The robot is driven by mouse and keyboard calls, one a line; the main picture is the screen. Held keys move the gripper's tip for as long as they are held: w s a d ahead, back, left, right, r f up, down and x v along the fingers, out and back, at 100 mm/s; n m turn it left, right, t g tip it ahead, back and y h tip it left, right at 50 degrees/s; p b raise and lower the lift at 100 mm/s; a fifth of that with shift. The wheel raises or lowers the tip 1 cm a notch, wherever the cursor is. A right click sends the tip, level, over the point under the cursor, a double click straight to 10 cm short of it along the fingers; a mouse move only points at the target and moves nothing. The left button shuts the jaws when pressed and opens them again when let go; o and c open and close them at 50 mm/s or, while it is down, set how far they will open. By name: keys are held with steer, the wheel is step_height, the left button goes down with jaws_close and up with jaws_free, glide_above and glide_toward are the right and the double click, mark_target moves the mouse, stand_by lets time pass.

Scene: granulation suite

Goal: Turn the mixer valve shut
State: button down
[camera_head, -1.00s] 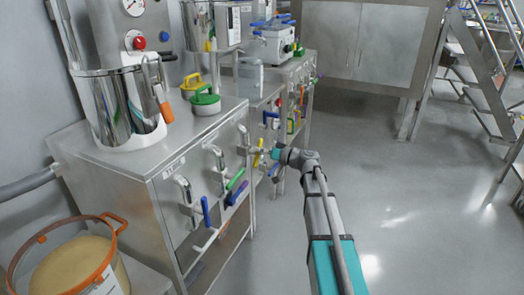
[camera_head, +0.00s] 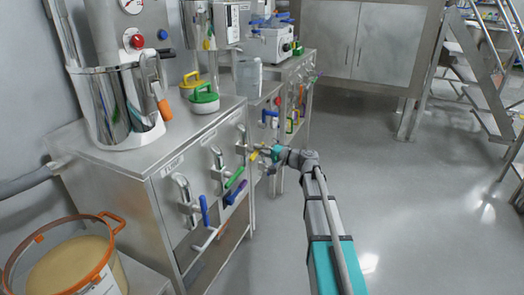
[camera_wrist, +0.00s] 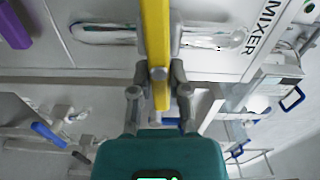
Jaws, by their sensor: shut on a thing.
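The yellow valve handle (camera_wrist: 155,30) runs down the middle of the wrist view, in front of a metal panel labelled MIXER (camera_wrist: 264,28). My gripper (camera_wrist: 160,76) has a finger on each side of the handle and is shut on it. In the head view my gripper (camera_head: 266,152) reaches the front of the steel cabinet from the right. The yellow handle (camera_head: 254,156) shows there only as a small piece, partly hidden by the gripper. The valve body is mostly hidden.
A blue handle also shows in the wrist view (camera_wrist: 48,134). The steel cabinet (camera_head: 165,205) stands left.

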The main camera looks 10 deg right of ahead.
steer(key=shift+s+a+f+m, duration=0.15)
steer(key=shift+s+a+m, duration=0.1)
steer(key=shift+a+m, duration=0.15)
steer(key=c, duration=0.6)
jaws_free()
steer(key=shift+c, duration=0.2)
steer(key=shift+o, duration=0.3)
steer(key=shift+w+d, duration=0.1)
steer(key=shift+d, duration=0.05)
steer(key=shift+d, duration=0.2)
steer(key=v, duration=1.1)
steer(key=shift+s+d, duration=0.2)
steer(key=shift+d, duration=0.05)
steer(key=shift+a, duration=0.1)
